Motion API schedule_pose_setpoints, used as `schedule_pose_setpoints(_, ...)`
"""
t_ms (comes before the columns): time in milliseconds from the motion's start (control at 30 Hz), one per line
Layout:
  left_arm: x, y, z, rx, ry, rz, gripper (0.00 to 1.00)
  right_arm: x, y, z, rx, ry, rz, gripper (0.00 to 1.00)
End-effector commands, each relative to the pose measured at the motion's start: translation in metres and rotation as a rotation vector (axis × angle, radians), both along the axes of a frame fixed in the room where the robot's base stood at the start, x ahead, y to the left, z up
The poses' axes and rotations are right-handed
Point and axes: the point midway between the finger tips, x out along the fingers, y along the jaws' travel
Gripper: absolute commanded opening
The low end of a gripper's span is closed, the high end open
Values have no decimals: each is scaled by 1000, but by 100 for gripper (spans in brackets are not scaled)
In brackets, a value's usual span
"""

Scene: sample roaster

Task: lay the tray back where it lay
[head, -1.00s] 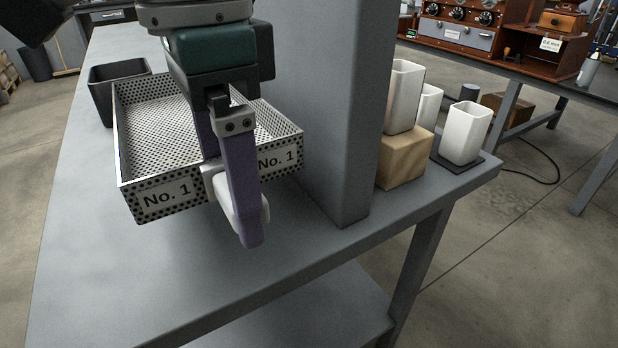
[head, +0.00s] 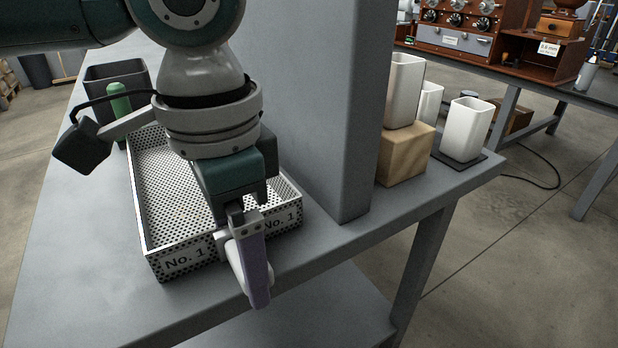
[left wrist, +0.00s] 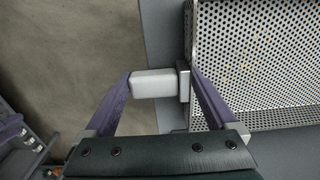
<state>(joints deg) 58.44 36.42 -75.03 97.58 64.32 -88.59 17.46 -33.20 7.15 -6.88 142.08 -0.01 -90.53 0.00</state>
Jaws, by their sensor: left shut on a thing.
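The perforated metal tray (head: 165,195) with "No. 1" labels is low over the grey bench, by its front edge; I cannot tell for sure whether it fully rests on the bench top. It looks level and empty where visible; my arm hides part of it. In the left wrist view the purple fingers (left wrist: 158,80) clasp the handle (left wrist: 152,84) from both sides, beside the tray (left wrist: 255,50). My right gripper is not in view.
A grey post (head: 305,120) stands just right of the tray. Beyond it are a wooden block (head: 405,155) with a white cup (head: 403,90) on it and another white cup (head: 467,130). A dark bin (head: 105,75) and green object (head: 118,100) are behind. The bench left is clear.

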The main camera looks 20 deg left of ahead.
Motion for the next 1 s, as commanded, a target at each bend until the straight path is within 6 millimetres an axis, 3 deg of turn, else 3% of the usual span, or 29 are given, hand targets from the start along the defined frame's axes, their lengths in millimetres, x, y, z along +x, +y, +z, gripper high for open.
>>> schedule_pose_setpoints(100, 0, 0, -1, 0, 0, 0, 100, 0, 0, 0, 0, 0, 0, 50)
schedule_pose_setpoints(400, 0, 0, 3, -1, -2, -1, 100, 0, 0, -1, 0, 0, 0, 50)
schedule_pose_setpoints(567, 1, -1, 31, -3, -3, 0, 100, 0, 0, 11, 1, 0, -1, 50)
schedule_pose_setpoints(800, 1, -1, 86, -3, -3, 0, 100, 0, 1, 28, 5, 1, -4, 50)
schedule_pose_setpoints(1000, 0, -1, 115, -2, -1, 1, 100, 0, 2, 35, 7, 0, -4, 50)
